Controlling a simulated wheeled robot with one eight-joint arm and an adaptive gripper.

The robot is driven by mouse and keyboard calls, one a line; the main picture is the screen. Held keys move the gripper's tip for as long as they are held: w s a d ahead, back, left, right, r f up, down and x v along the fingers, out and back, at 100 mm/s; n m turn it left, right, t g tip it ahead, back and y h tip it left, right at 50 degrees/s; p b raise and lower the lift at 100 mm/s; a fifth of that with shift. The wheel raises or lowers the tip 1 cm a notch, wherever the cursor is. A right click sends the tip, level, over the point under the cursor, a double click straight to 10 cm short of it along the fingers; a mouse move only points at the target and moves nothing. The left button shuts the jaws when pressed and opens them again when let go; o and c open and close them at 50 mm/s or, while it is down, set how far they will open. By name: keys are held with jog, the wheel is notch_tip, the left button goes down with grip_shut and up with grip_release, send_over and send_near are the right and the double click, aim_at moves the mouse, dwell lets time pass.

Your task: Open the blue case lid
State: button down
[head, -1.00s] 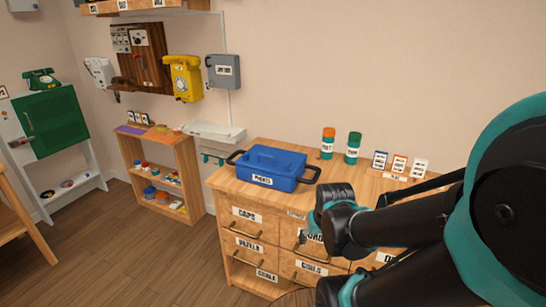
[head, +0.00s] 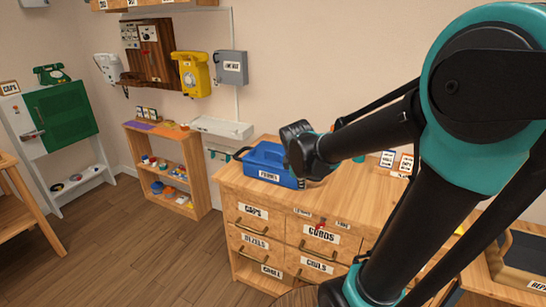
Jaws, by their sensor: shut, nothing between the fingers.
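The blue case (head: 264,160) sits on top of the wooden drawer cabinet, with a white label on its front and a dark handle at its left end. Its lid looks shut. The dark end of my arm with my gripper (head: 298,155) is in front of the case's right part and hides that side. My gripper is shut and empty, but its fingertips are hard to make out. I cannot tell whether it touches the case.
The drawer cabinet (head: 250,209) has labelled drawers with brass handles. A white tray shelf (head: 221,128) and a low wooden shelf (head: 130,145) stand to the left. A wooden box is at the lower right.

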jog(key=w+a+r+n, duration=0.4)
jog(key=w+a+n, duration=0.1)
jog(key=w+n, duration=0.1)
jog(key=n+t+h, duration=0.2)
jog(key=n, duration=0.7)
send_near(276, 161)
jog(key=x, duration=0.5)
jog(key=shift+w, duration=0.15)
jog(key=shift+r+g+y, duration=0.2)
jog(key=shift+g+y, duration=0.1)
